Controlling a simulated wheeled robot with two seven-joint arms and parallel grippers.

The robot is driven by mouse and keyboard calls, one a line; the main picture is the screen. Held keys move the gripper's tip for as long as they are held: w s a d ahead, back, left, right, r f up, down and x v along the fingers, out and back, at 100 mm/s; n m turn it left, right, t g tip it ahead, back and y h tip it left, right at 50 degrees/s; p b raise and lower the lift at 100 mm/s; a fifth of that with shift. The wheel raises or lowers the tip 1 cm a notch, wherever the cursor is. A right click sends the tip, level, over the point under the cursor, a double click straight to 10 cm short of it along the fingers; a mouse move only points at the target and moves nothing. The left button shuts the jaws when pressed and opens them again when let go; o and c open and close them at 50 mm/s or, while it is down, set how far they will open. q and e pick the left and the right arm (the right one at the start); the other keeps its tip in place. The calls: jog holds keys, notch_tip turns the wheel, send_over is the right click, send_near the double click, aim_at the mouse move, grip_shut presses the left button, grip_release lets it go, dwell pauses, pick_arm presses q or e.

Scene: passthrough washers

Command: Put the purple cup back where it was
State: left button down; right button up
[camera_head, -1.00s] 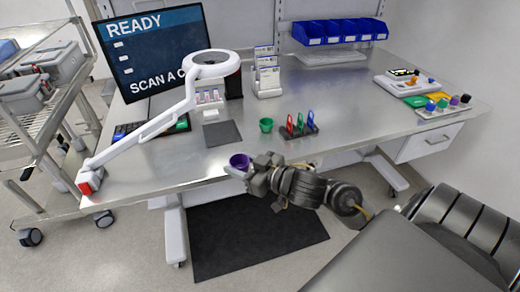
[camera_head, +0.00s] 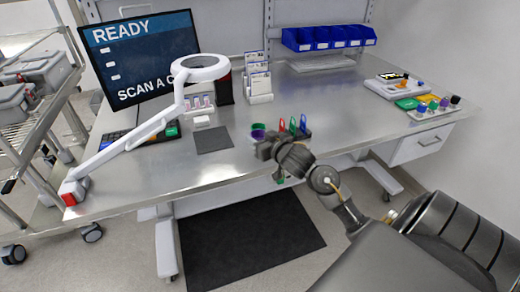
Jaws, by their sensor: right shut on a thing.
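The purple cup (camera_head: 257,134) is in my right gripper (camera_head: 262,143) over the middle of the workbench, its lower part hidden by the gripper. My right gripper is shut on it. A green cup (camera_head: 257,126) shows just behind the purple cup, mostly covered; I cannot tell whether the two touch. My left gripper is not in view.
A small rack with red, green and blue clips (camera_head: 293,127) stands just right of my gripper. A dark square mat (camera_head: 213,139) lies to its left. A magnifier lamp (camera_head: 201,68), a monitor (camera_head: 140,55) and blue bins (camera_head: 328,36) stand farther back.

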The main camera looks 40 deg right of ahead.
jog(key=f, duration=0.1)
jog(key=w+d+f, duration=0.2)
jog(key=f, duration=0.1)
jog(key=shift+w, duration=0.2)
jog(key=shift+d+f+p, duration=0.1)
jog(key=shift+f+p, duration=0.25)
jog(key=shift+f, duration=1.35)
jog(key=shift+f, duration=0.2)
jog(key=o, duration=1)
jog(key=shift+r, duration=0.15)
